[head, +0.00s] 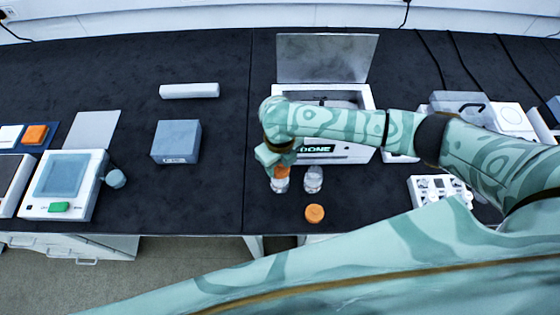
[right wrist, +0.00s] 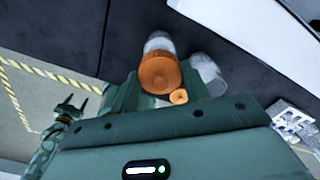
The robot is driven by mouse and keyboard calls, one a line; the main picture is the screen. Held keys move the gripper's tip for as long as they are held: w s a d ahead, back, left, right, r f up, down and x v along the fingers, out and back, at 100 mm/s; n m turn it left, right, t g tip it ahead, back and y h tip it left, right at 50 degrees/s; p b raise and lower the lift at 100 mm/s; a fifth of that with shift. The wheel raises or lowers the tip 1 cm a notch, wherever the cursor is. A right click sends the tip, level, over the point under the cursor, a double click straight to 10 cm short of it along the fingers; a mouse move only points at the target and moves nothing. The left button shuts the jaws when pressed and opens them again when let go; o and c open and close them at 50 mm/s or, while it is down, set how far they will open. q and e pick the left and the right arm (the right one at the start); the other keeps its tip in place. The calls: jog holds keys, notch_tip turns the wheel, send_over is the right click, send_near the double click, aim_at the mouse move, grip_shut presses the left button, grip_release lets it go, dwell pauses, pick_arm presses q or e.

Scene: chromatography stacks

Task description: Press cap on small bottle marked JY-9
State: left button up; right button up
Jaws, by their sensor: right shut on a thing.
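My right gripper (head: 276,165) is shut on an orange cap (head: 282,172), which also shows between the fingers in the right wrist view (right wrist: 159,74). The cap is at the top of a small clear bottle (head: 279,186), seen beyond it in the wrist view (right wrist: 158,43). I cannot tell whether the cap is seated. A second small clear bottle (head: 314,181) stands upright just to the right, without an orange cap. A second orange cap (head: 315,213) lies on the table in front. No bottle marking is readable. My left gripper (right wrist: 71,108) shows only in the wrist view, fingers apart and empty.
A white instrument with a raised lid (head: 327,60) stands close behind the bottles. A white rack (head: 438,186) is to the right. A grey-blue box (head: 176,141) and a balance (head: 64,185) are at left. The table's front edge is near; bare black table lies left of the bottles.

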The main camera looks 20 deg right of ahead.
jog(key=shift+p, duration=0.35)
dwell(0.6)
jog(key=shift+f, duration=0.15)
dwell(0.7)
jog(key=shift+p, duration=0.4)
dwell(0.5)
jog(key=o, duration=1.5)
